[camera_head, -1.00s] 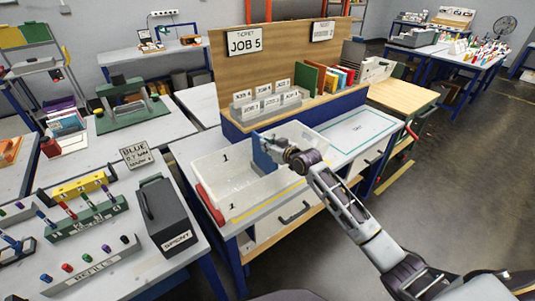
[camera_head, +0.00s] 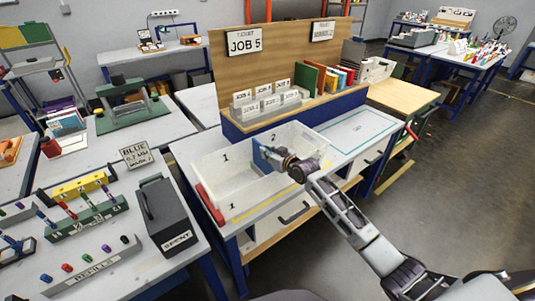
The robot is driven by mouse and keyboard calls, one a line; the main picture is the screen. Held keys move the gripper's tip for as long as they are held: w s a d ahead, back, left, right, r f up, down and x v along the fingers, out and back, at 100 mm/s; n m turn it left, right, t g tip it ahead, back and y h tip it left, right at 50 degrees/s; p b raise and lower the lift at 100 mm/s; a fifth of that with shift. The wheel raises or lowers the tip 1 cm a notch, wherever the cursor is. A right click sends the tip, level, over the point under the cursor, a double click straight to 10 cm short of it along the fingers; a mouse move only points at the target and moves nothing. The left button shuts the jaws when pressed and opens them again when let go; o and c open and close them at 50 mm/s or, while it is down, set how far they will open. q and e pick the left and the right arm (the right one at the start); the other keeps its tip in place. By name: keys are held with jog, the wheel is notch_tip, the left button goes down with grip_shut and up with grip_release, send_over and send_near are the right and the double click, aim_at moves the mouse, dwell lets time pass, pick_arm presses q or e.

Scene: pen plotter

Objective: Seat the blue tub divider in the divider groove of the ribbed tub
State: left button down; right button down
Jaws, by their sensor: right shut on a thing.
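The white ribbed tub (camera_head: 215,162) stands on the bench in the middle of the view, marked 1 on its left part and 2 at its back right. The blue divider (camera_head: 262,155) stands upright across the tub, low between its walls. My right gripper (camera_head: 285,160) is shut on the divider from the right side. The divider's lower edge and the groove are hidden, so I cannot tell whether it sits in the groove. My left gripper is not in view.
A wooden board with a JOB 5 sign (camera_head: 243,42) and a rack of small labelled cards (camera_head: 268,102) stand behind the tub. A dark SPENT box (camera_head: 165,213) stands on the left table. A marked mat (camera_head: 355,128) right of the tub is clear.

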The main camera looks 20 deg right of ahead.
jog(key=c, duration=1.5)
grip_release()
jog(key=shift+r, duration=0.1)
jog(key=shift+v, duration=6)
jog(key=shift+s, duration=0.1)
